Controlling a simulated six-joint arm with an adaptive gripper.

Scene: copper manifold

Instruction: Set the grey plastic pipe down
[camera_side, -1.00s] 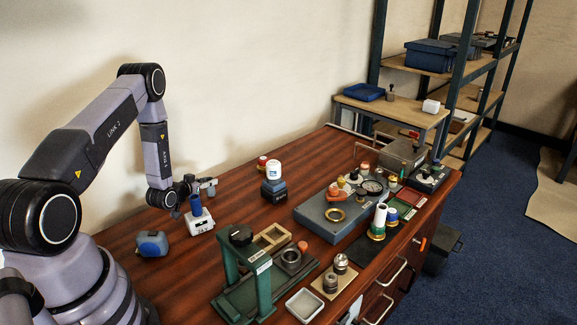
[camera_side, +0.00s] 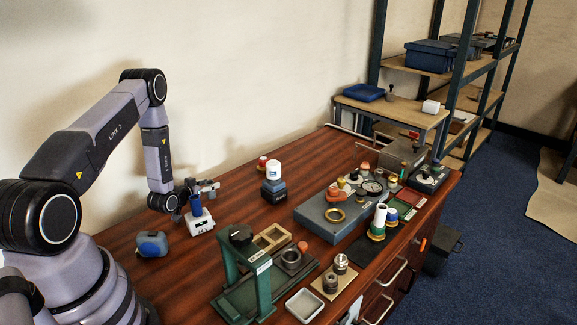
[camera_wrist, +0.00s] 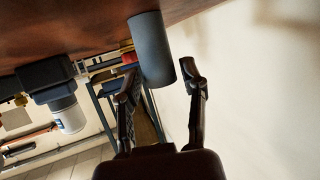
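In the wrist view the pipe (camera_wrist: 152,50) lies between the two fingers of my gripper (camera_wrist: 160,76). A clear gap shows between the pipe and the right finger; the left finger is close to the pipe's edge, and I cannot tell if it touches. The fingers are apart. In the side view my gripper (camera_side: 207,187) is beside the pipe's upper end.
A blue-grey tape measure (camera_side: 151,244) lies left of the device. A dark block with a white-topped container (camera_side: 274,172) stands behind right. A green press frame (camera_side: 247,270) is in front. The wooden table is clear between device and block.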

